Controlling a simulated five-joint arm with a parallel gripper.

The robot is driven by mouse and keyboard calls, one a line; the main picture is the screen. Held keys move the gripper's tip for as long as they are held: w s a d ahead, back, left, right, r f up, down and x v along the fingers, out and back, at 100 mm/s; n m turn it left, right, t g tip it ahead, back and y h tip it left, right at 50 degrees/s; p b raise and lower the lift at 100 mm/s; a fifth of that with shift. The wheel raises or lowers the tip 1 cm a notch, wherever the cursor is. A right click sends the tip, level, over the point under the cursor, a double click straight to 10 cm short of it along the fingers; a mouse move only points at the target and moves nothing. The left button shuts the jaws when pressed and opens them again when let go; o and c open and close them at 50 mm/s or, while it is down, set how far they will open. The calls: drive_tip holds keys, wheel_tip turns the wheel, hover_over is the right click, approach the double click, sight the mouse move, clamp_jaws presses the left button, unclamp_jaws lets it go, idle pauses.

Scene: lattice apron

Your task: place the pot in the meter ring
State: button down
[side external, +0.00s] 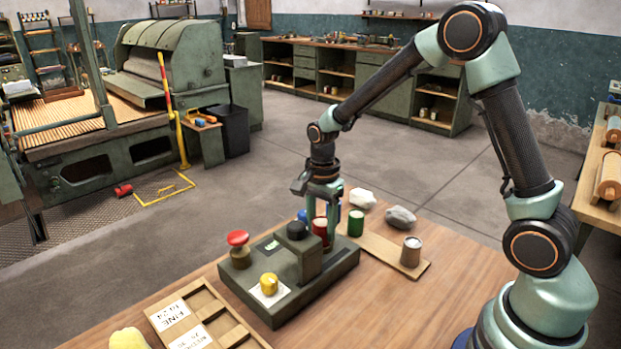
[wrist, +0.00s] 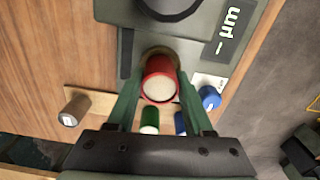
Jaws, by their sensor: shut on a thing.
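My gripper (side external: 322,205) is shut on a red pot with a pale top (side external: 320,228). In the wrist view the red pot (wrist: 160,82) sits between the two green fingers (wrist: 160,100). The meter (side external: 300,285) is a dark green block on the bench with a raised black-topped head. A brass-coloured ring (wrist: 158,51) shows partly behind the red pot, next to the meter head. The pot hides most of it, and I cannot tell whether the pot is inside or above it.
A green pot (side external: 355,222) and a grey-brown pot (side external: 411,251) stand on a wooden strip (side external: 385,248). Blue pots (wrist: 210,97) are close to the gripper. A labelled wooden tray (side external: 205,318) lies in front.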

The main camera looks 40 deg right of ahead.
sight(321, 222)
drive_tip(key=shift+f, duration=0.15)
drive_tip(key=shift+c, duration=1.4)
unclamp_jaws()
wheel_tip(321, 222, up, 12)
drive_tip(key=s+r+n+t, duration=0.2)
drive_tip(key=s+n, duration=0.4)
drive_tip(key=n, duration=0.2)
drive_tip(key=s+a+r+n+t, duration=0.1)
drive_tip(key=s+r+n+t, duration=0.2)
drive_tip(key=s+n, duration=0.4)
drive_tip(key=shift+a+r+n+t, duration=0.2)
drive_tip(key=shift+n+t, duration=0.1)
drive_tip(key=shift+n, duration=0.6)
